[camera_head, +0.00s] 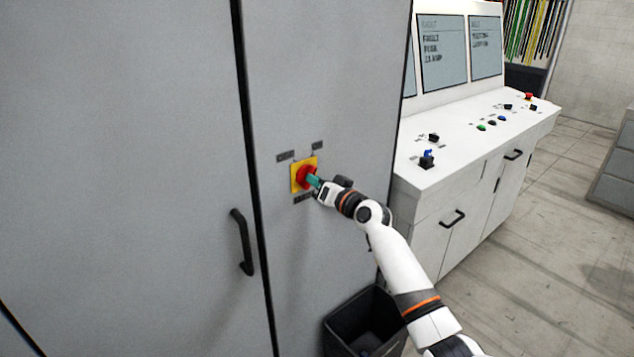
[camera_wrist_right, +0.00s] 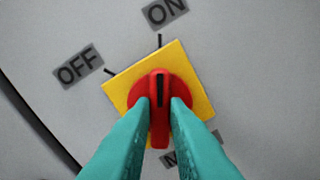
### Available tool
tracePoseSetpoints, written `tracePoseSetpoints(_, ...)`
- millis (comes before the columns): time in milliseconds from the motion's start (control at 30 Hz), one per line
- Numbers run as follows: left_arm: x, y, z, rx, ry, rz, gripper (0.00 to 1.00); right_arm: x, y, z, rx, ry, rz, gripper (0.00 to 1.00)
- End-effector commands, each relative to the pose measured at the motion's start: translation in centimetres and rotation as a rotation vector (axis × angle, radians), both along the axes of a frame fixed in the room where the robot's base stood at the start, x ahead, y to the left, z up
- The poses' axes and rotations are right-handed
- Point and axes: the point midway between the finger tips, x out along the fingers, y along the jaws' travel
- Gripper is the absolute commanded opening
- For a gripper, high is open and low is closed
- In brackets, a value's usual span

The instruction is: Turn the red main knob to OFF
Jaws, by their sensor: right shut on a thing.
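The red main knob (camera_head: 304,176) sits on a yellow square plate (camera_head: 294,180) on the grey cabinet door. In the right wrist view the knob (camera_wrist_right: 159,83) has a black line that points up at the tick by the ON label (camera_wrist_right: 165,11). The OFF label (camera_wrist_right: 77,68) and its tick lie to the upper left of the plate. My right gripper (camera_head: 314,181) is at the knob, its teal fingers (camera_wrist_right: 159,105) shut on the two sides of the knob's grip bar. A third label below the plate is partly hidden by a finger. My left gripper is out of view.
A black door handle (camera_head: 242,242) is on the cabinet left of the knob. A dark open bin (camera_head: 345,322) stands on the floor below my right arm. A white control desk (camera_head: 470,140) with screens and several buttons stands to the right.

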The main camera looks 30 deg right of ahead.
Motion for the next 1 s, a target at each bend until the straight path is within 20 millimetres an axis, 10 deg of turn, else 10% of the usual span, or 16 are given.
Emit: tracePoseSetpoints(1000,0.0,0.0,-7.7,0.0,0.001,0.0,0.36,0.0,0.1,-0.2,-0.645,-0.051,-0.001,0.0)
